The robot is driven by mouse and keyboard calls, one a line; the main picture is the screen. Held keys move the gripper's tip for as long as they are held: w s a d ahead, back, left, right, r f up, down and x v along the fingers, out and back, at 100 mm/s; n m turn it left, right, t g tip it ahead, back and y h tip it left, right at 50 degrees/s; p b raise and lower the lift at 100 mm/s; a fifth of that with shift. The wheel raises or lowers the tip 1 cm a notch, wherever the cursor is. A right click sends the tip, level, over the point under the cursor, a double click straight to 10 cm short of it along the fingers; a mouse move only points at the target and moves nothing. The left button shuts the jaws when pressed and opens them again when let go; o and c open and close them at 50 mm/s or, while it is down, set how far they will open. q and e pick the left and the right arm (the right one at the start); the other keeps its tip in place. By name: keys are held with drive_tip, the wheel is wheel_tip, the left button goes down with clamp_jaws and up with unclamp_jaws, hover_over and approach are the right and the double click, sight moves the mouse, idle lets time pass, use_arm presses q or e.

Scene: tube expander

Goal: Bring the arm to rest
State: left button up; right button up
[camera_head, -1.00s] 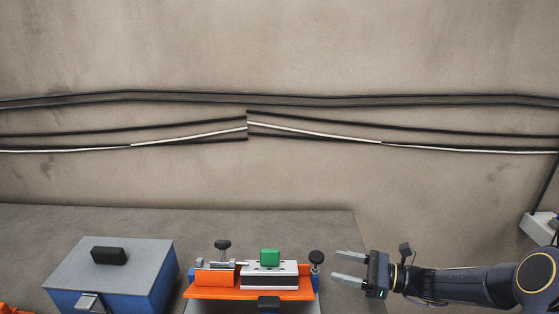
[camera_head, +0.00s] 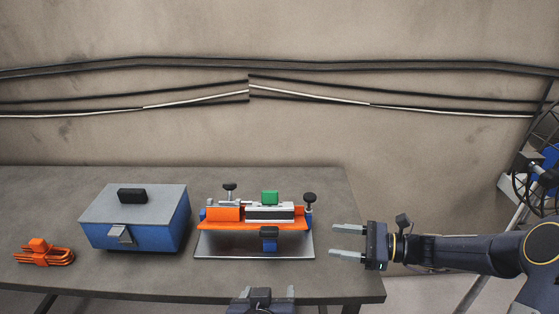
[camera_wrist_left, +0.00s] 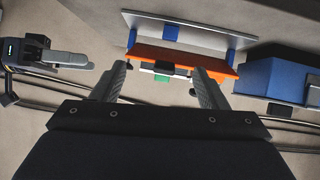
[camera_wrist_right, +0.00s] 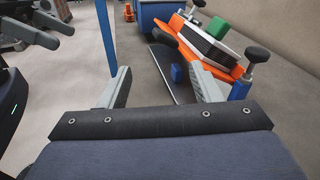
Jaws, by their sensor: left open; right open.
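My right gripper (camera_head: 347,242) is open and empty at the right of the table in the head view, its fingers pointing left toward the tube expander (camera_head: 232,225). The expander is an orange fixture with a green block, black knobs and a metal base plate, and it stands apart from the fingers. My left gripper (camera_head: 266,292) shows at the bottom edge of the head view, in front of the expander. In the left wrist view its two fingers (camera_wrist_left: 160,83) are spread with nothing between them. The right wrist view also shows the right fingers (camera_wrist_right: 163,88) apart and empty.
A blue case with a grey lid (camera_head: 132,219) stands left of the expander on the grey table (camera_head: 60,190). An orange object (camera_head: 43,254) lies at the far left. A fan-like machine (camera_head: 540,170) stands at the right. Cables run along the wall behind.

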drive_tip(key=s+r+n+g+h, duration=0.1)
drive_tip(key=s+r+n+h, duration=0.2)
drive_tip(key=s+n, duration=0.35)
drive_tip(key=s+r+n+g+h, duration=0.1)
drive_tip(key=s+r+n+h, duration=0.25)
drive_tip(key=s, duration=0.65)
use_arm(q)
drive_tip(key=s+a+r+g+h, duration=0.4)
drive_tip(key=s+a+r+h, duration=0.25)
drive_tip(key=a, duration=0.25)
drive_tip(key=s+a+f+n+g+y, duration=0.1)
drive_tip(key=s+a+f+y, duration=0.3)
drive_tip(key=s+a, duration=0.3)
drive_tip(key=shift+s+a+n+g, duration=0.2)
drive_tip(key=shift+a+n+g, duration=0.15)
drive_tip(key=shift+a, duration=0.85)
use_arm(e)
drive_tip(key=s+d+f+n+t+h, duration=0.1)
drive_tip(key=s+d+n+h, duration=0.1)
drive_tip(key=s, duration=0.4)
drive_tip(key=s+d+f+n+t+h, duration=0.2)
drive_tip(key=s+d+n+h, duration=0.1)
drive_tip(key=s+n, duration=0.3)
drive_tip(key=shift+d+h, duration=0.2)
drive_tip(key=shift+h, duration=0.35)
use_arm(q)
drive_tip(key=shift+f, duration=0.1)
use_arm(e)
drive_tip(key=shift+s, duration=0.1)
